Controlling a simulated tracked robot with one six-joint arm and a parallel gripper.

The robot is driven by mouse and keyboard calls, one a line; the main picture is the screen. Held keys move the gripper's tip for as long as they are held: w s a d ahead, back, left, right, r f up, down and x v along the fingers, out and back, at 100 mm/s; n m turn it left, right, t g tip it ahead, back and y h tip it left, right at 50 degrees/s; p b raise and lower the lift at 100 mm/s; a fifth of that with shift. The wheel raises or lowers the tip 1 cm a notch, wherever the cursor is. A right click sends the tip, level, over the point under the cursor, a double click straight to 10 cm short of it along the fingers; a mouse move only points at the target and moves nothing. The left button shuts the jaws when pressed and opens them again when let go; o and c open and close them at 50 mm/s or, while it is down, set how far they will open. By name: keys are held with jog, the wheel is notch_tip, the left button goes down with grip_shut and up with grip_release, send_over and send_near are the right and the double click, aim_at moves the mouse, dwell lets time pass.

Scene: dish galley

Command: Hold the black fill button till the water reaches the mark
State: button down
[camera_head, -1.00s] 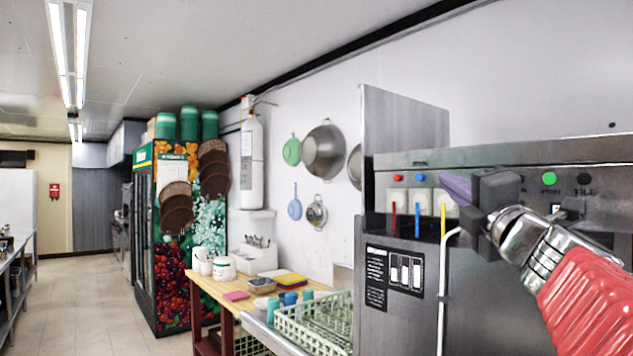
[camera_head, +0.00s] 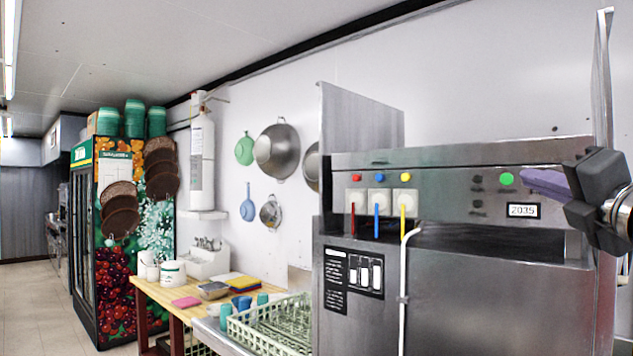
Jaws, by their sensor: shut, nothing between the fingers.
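My gripper (camera_head: 545,182) comes in from the right, its purple fingers shut and empty, pointing left across the upper panel of the steel dish machine (camera_head: 470,310). A green round button (camera_head: 507,178) shows just left of the fingertips. No black fill button can be picked out beside it; the fingers and dark gripper body cover the panel to its right. I cannot tell whether the fingers touch the panel. A small display (camera_head: 523,211) below seems to read 2035. I can make out no water or level mark.
Two dark knobs (camera_head: 477,190) sit left of the green button. White boxes with red, blue and yellow tubes (camera_head: 378,205) and a white pipe (camera_head: 403,290) stand on the machine's left front. A green dish rack (camera_head: 268,330) and wooden table (camera_head: 165,298) lie further left.

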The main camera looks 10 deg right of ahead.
jog(key=shift+d, duration=0.1)
dwell(0.3)
jog(key=w+d, duration=0.5)
jog(key=d, duration=0.2)
dwell(0.6)
jog(key=shift+w, duration=0.15)
dwell(1.7)
jog(key=shift+w+d, duration=0.25)
jog(key=shift+d, duration=0.1)
jog(key=shift+w+d, duration=0.25)
jog(key=shift+d, duration=0.1)
dwell(3.8)
